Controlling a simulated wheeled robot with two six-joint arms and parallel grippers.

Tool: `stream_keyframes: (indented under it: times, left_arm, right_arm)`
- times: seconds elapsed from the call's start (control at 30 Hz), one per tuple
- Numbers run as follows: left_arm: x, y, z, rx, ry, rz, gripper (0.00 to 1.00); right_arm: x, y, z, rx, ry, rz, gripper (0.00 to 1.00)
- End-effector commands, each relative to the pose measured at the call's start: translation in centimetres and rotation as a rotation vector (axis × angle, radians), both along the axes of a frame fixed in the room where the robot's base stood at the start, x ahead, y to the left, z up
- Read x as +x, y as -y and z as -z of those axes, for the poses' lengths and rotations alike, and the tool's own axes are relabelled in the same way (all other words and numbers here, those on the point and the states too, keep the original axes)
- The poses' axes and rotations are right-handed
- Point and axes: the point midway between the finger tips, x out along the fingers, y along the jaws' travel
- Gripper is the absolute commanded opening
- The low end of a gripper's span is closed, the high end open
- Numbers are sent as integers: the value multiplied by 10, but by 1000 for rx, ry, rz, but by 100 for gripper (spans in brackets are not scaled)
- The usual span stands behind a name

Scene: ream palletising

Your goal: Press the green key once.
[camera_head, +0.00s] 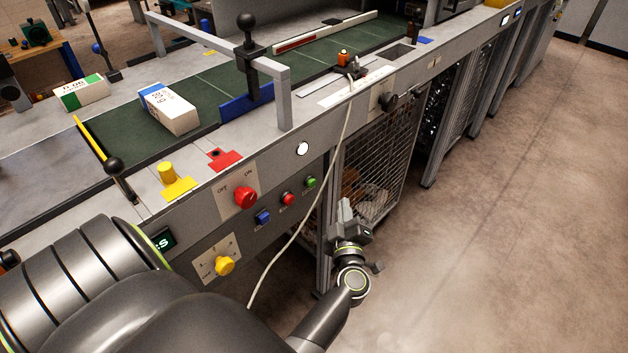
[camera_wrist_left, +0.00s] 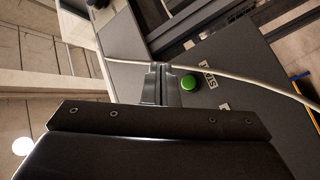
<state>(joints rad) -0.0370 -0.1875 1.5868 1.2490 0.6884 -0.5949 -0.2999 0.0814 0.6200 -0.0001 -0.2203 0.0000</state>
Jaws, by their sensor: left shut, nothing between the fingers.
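The green key (camera_head: 310,181) is a small round button on the grey front panel (camera_head: 275,182), at the right end of a row with a red key (camera_head: 288,198) and a blue key (camera_head: 262,216). My left gripper (camera_head: 346,207) is shut and empty, to the right of and below the green key in the head view. In the left wrist view the green key (camera_wrist_left: 188,82) shows just right of the closed fingertips (camera_wrist_left: 161,70). It looks apart from them, though the depth gap is hard to judge. My right gripper is not in view.
A pale cable (camera_head: 302,215) hangs down the panel close to the keys and crosses behind the fingertips in the left wrist view. A large red switch (camera_head: 245,197) and a yellow knob (camera_head: 225,265) sit left. A wire mesh cage (camera_head: 378,150) lies behind my gripper. Open floor is right.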

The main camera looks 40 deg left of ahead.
Motion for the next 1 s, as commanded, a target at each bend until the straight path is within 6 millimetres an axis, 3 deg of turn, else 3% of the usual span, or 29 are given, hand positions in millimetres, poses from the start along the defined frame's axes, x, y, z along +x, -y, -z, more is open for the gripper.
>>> stream_keyframes:
  times: [0.2,0.43,1.0]
  left_arm:
    - [2,-34,-1,7,-1,0,0]
    - [4,-59,-2,7,-2,1,0]
    - [5,-68,0,4,-1,0,0]
  right_arm:
    - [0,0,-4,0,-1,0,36]
    - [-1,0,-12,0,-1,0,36]
    - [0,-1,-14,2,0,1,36]
